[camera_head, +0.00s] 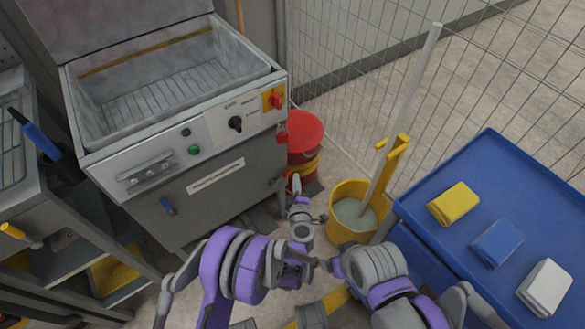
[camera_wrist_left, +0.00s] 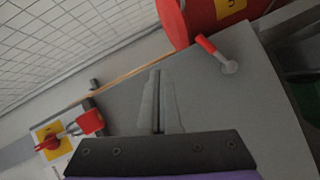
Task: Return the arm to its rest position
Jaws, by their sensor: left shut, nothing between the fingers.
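My left gripper (camera_head: 296,184) points away from me in the head view, low in front of the grey machine and to the left of the yellow mop bucket. In the left wrist view its two fingers (camera_wrist_left: 157,102) are pressed together with nothing between them. Both purple and grey arms are bent near the bottom middle of the head view. My right gripper cannot be made out.
The grey machine (camera_head: 225,190) with an open basin stands at the left. A red bin (camera_head: 304,130), the yellow mop bucket (camera_head: 344,232) and a blue cart (camera_head: 450,245) with folded cloths crowd the right side. In the wrist view, a red-handled lever (camera_wrist_left: 206,45) sticks out.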

